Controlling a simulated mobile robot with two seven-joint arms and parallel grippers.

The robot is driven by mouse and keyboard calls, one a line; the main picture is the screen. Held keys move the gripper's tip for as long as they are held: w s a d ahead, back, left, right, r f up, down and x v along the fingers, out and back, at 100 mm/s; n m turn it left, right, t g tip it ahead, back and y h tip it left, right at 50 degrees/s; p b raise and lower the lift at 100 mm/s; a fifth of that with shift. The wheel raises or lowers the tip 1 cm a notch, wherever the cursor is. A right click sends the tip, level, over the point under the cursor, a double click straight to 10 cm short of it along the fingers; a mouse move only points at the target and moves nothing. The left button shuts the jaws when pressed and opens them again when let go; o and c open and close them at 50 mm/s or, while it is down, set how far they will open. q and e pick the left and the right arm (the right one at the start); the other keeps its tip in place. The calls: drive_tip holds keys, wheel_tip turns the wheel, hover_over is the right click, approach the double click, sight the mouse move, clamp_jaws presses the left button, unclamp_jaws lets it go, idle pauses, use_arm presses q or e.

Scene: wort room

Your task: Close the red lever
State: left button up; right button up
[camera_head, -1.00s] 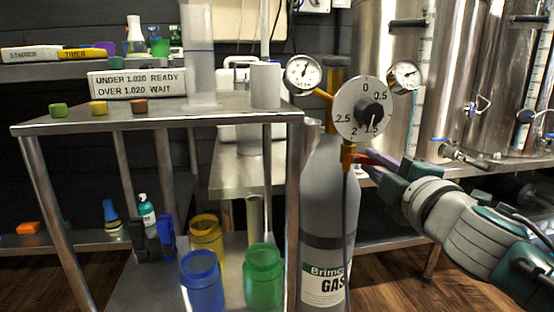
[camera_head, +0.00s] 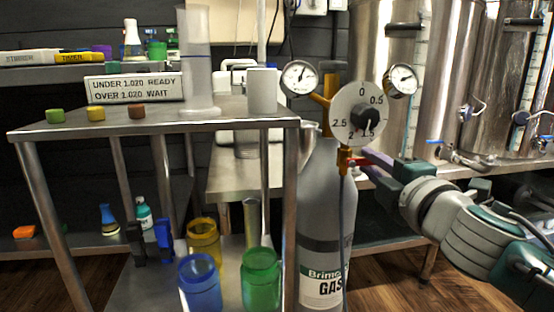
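The red lever (camera_head: 358,162) is a small red handle on the brass fitting (camera_head: 344,160) below the large round dial (camera_head: 362,111) of the grey gas cylinder (camera_head: 324,215). It points right, toward my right gripper (camera_head: 368,162). The gripper comes in from the right, with its purple-grey fingers right at the lever. The fingers partly hide the lever's outer end. I cannot tell whether they touch it or how far apart they are. My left gripper is not in view.
Two gauges (camera_head: 300,78) (camera_head: 402,80) flank the dial. A steel cart (camera_head: 160,124) with a cylinder, a sign (camera_head: 134,88) and small blocks stands left of the gas cylinder. Steel tanks (camera_head: 450,80) stand behind on a bench. A dark hose hangs below the fitting.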

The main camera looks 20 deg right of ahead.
drive_tip(key=o, duration=0.4)
drive_tip(key=shift+s, duration=0.1)
drive_tip(key=shift+s+a, duration=0.15)
drive_tip(key=shift+s, duration=0.15)
drive_tip(key=p+v, duration=0.1)
drive_tip(key=v, duration=0.8)
